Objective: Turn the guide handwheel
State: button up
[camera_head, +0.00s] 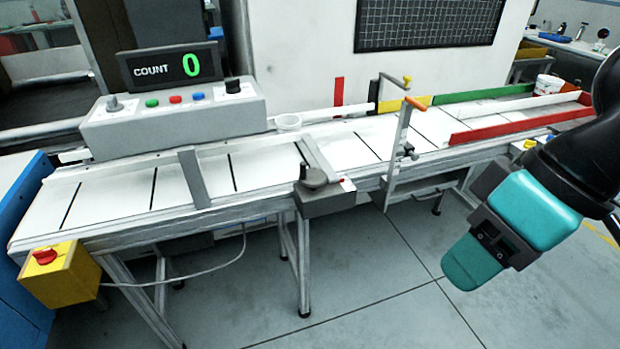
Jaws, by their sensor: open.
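The guide handwheel (314,177) is a small dark grey disc with a knob. It sits on a grey block at the front edge of the conveyor, near the middle of the view. A grey guide bar (316,155) runs from it across the white belt. My gripper (472,264), with teal fingers, hangs at the right in front of the conveyor, pointing down and left. It is open, well apart from the handwheel, with nothing seen in it. The gap between its fingers is hard to see from this angle.
A grey control box (170,118) with buttons and a COUNT display (172,66) reading 0 stands at the back left. A yellow emergency-stop box (60,275) is at the front left. A tall bracket with an orange handle (416,103) rises right of the handwheel. The floor in front is clear.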

aim_at(313, 177)
jog(key=z, duration=0.25)
jog(key=i, duration=0.55)
jog(key=u, duration=0.95)
